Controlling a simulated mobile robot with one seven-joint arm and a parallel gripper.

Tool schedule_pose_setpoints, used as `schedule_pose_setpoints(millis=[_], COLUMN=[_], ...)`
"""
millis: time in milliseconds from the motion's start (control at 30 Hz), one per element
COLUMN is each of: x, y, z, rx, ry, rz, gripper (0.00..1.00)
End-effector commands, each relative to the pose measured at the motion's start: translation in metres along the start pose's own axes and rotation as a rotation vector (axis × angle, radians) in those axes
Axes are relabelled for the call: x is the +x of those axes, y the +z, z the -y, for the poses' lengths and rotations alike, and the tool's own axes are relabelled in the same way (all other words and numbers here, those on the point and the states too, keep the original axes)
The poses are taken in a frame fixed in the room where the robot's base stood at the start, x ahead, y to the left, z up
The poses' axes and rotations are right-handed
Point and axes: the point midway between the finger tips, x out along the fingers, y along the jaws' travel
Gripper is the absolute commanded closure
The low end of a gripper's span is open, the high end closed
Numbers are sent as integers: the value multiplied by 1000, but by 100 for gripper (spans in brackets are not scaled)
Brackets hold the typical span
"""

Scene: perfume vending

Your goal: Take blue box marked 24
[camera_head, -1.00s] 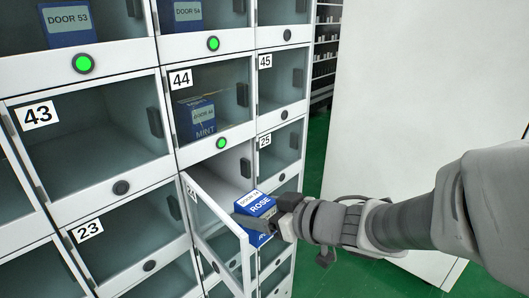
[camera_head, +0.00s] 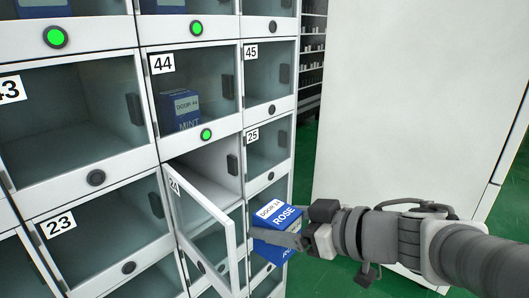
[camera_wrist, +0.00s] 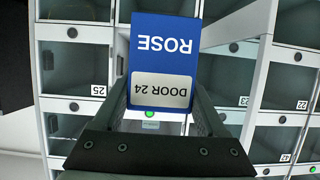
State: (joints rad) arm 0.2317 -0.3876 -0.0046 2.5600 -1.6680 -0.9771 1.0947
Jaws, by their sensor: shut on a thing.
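The blue box (camera_head: 274,232) reads ROSE and carries a white label; in the wrist view the box (camera_wrist: 162,55) shows the label DOOR 24 upside down. My gripper (camera_head: 287,238) is shut on it and holds it in the air, tilted, just right of the open glass door (camera_head: 208,222) marked 24. Compartment 24 (camera_head: 210,165) stands open behind that door, and the part of it that shows is empty. The box partly hides the lockers in the wrist view.
Locker 44 (camera_head: 192,90) above holds a blue MINT box (camera_head: 180,109) behind its closed door, with a green lit button (camera_head: 206,135). Lockers 23 (camera_head: 95,245) and 25 (camera_head: 265,150) are closed. A large white panel (camera_head: 410,100) stands at the right. Green floor shows between.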

Motion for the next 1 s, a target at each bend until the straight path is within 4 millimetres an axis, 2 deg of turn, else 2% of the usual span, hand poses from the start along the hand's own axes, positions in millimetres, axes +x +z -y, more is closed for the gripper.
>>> schedule_pose_setpoints(millis=[433,600,1000], x=[-60,-67,-66], y=[24,26,26], z=[0,1,1], rx=[-4,-3,-3], ry=[4,0,0], rz=[-1,0,1], gripper=[88,88,88])
